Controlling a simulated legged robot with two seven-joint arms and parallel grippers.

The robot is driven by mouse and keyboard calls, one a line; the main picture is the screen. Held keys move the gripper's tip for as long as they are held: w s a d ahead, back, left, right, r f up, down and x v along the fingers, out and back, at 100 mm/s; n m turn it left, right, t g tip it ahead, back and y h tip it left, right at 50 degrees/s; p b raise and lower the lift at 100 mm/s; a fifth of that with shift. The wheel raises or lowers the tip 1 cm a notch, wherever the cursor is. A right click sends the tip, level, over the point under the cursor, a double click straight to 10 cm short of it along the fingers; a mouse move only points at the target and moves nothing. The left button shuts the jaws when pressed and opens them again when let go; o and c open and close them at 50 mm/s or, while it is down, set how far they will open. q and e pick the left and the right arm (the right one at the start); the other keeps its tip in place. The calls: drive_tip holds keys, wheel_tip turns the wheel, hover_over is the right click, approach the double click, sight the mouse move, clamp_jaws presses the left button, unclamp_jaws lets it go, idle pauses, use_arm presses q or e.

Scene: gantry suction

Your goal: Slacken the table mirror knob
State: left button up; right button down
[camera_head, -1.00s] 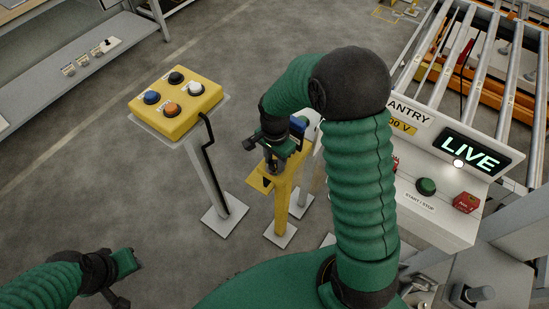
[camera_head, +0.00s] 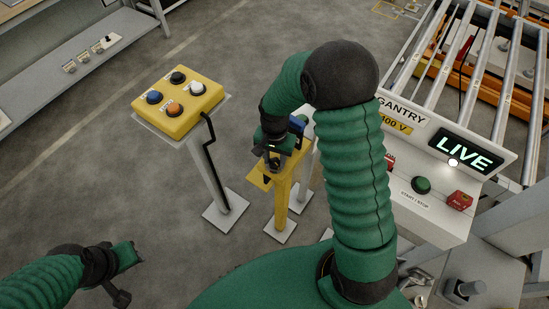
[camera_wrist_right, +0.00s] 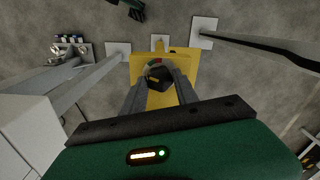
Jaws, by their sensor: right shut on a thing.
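A dark knob (camera_wrist_right: 158,78) with a yellow mark sits on a yellow post head (camera_wrist_right: 148,62). My right gripper (camera_wrist_right: 159,88) is shut on the knob, one finger on each side. In the head view my right gripper (camera_head: 273,160) is over the yellow post (camera_head: 283,200), and the knob is hidden there. My left gripper (camera_head: 130,275) is at the lower left, away from the post; its jaws do not show clearly.
A yellow button box (camera_head: 180,117) with several coloured buttons stands on a pedestal left of the post. A gantry console (camera_head: 440,207) with a lit LIVE sign (camera_head: 465,150) and roller conveyor (camera_head: 480,70) is on the right. A grey shelf (camera_head: 70,70) stands at upper left.

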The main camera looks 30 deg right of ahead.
sight(275, 160)
drive_tip(key=shift+w+d+r, duration=0.1)
drive_tip(key=shift+w, duration=0.1)
drive_tip(key=c, duration=0.9)
unclamp_jaws()
drive_tip(key=shift+c, duration=0.2)
wheel_tip(275, 160, up, 16)
drive_tip(key=shift+r+p, duration=0.25)
drive_tip(key=shift+p, duration=0.05)
